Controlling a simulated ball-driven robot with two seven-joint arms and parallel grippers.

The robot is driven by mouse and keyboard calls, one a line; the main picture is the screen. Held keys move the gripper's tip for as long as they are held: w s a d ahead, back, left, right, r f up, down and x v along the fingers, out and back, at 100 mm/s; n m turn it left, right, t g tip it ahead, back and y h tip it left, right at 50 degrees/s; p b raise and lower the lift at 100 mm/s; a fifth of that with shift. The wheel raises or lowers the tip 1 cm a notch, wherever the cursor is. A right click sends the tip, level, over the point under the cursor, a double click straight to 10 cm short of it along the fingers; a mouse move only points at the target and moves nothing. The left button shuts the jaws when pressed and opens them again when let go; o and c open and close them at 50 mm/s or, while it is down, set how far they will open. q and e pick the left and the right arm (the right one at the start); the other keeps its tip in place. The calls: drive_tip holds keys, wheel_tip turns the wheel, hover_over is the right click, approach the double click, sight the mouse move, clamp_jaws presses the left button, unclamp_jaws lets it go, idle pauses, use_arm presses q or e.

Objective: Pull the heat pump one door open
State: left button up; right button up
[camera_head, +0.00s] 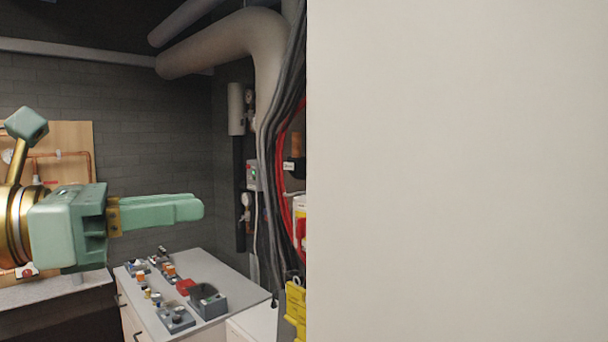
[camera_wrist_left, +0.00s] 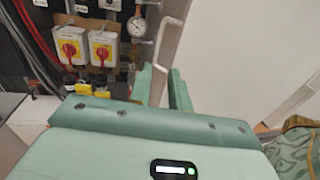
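A large plain white panel (camera_head: 457,170), which looks like the heat pump door or cabinet face, fills the right half of the head view. The white surface also shows in the left wrist view (camera_wrist_left: 235,55), with a pale upright strip (camera_wrist_left: 170,60) along its left side that may be a handle or edge. My left gripper (camera_head: 200,207) is at the left, pointing right, its tips apart from the panel's edge in the picture. In the wrist view its two fingers (camera_wrist_left: 162,80) are spread with the strip showing behind the gap; I see no grip on it. My right gripper is not in view.
A white bench (camera_head: 230,295) with several small fittings stands below the left gripper. Pipes (camera_head: 270,60) and black and red cables run beside the panel. Red-yellow switches (camera_wrist_left: 70,45) and a gauge (camera_wrist_left: 137,27) are on the wall in the wrist view.

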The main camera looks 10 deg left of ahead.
use_arm(q)
drive_tip(key=p+x, duration=0.3)
drive_tip(key=x, duration=1.3)
drive_tip(key=shift+w+f, duration=0.1)
drive_tip(key=shift+w, duration=0.05)
clamp_jaws()
